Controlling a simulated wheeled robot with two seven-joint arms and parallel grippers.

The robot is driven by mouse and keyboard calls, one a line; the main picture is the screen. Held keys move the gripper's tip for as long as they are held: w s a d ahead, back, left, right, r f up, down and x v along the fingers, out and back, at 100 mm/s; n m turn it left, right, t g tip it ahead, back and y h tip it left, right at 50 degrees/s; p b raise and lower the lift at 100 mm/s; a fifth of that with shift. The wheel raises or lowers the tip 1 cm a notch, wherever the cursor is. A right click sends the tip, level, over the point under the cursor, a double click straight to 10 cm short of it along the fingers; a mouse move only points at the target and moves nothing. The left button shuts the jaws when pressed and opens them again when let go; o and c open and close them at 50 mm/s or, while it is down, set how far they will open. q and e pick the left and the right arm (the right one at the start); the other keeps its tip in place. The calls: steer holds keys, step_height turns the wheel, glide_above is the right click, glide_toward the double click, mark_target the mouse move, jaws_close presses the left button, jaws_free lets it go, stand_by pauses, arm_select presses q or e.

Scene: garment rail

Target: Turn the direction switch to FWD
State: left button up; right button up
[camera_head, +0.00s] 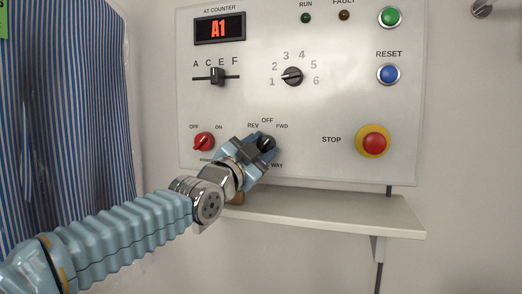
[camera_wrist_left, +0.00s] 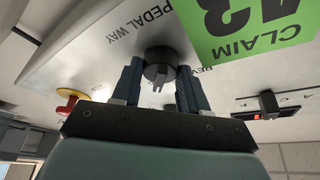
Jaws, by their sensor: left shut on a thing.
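The direction switch (camera_head: 266,144) is a black rotary knob low on the white control panel, under the labels REV, OFF and FWD. In the left wrist view the knob (camera_wrist_left: 158,66) sits between two dark fingers. My left gripper (camera_head: 262,148) reaches it from the lower left and is shut on it. The gripper covers part of the knob and the lettering below, so I cannot tell which label it points to. In the left wrist view the gripper (camera_wrist_left: 157,84) has a finger on each side of the knob. My right gripper is not in view.
A red switch (camera_head: 204,141) lies left of the gripper. A red STOP button (camera_head: 373,141) on a yellow ring is to the right. A shelf (camera_head: 330,212) juts out below the panel. Striped garments (camera_head: 70,120) hang at left. A green claim tag (camera_wrist_left: 250,28) shows in the wrist view.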

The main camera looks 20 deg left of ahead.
arm_select(q)
steer(key=o, duration=1)
steer(key=shift+o, duration=0.2)
steer(key=b+v, duration=0.2)
steer(key=v, duration=1.1)
steer(key=shift+s, duration=0.35)
steer(key=shift+a+f, duration=0.15)
